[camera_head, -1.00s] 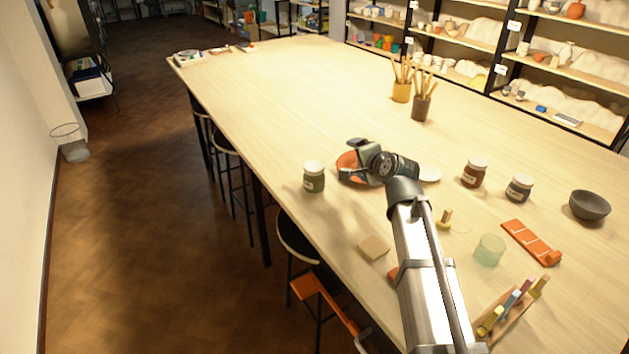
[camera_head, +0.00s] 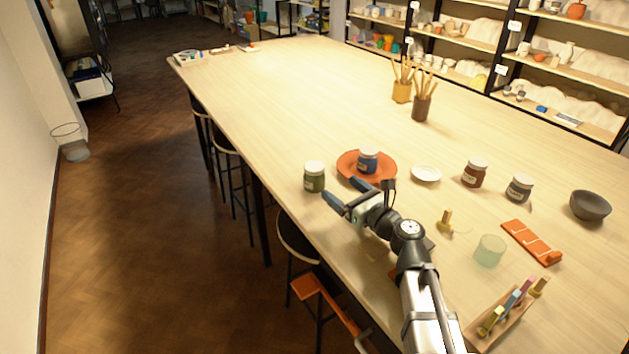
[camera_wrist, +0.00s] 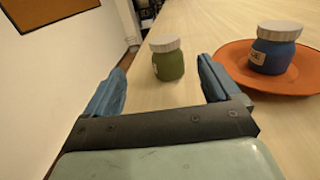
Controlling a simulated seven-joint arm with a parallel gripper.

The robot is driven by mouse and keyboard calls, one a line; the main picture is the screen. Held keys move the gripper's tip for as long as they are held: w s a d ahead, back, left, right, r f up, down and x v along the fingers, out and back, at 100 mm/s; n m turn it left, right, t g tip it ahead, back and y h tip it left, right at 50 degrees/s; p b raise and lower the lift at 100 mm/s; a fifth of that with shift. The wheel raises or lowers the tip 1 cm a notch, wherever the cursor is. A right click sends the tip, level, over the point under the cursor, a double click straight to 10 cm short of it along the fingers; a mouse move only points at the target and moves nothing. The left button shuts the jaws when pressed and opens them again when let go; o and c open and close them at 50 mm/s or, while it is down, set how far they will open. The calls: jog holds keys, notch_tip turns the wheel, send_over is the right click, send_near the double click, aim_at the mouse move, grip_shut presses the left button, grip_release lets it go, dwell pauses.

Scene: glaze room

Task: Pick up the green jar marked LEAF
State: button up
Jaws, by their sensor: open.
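The green jar (camera_head: 314,177) with a pale lid stands upright on the table, left of the orange plate. My gripper (camera_head: 346,192) is open and empty, low over the table, a little in front and to the right of the green jar. Its blue fingers (camera_wrist: 160,88) point towards the jar, which is apart from them.
A blue jar (camera_head: 368,160) stands on the orange plate (camera_head: 347,166), close to the right finger's side. A white dish (camera_head: 426,174), red-brown jar (camera_head: 474,173) and dark jar (camera_head: 519,188) stand further right. The table's left edge is near the green jar. The table behind it is clear.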

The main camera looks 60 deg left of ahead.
aim_at(321, 173)
jog(key=a, duration=0.8)
jog(key=shift+s+a, duration=0.2)
jog(key=shift+s, duration=0.1)
jog(key=a, duration=0.2)
jog(key=a+f, duration=0.1)
jog(key=a, duration=0.1)
jog(key=shift+w+a, duration=0.15)
jog(key=shift+a, duration=0.4)
jog(key=c, duration=1.4)
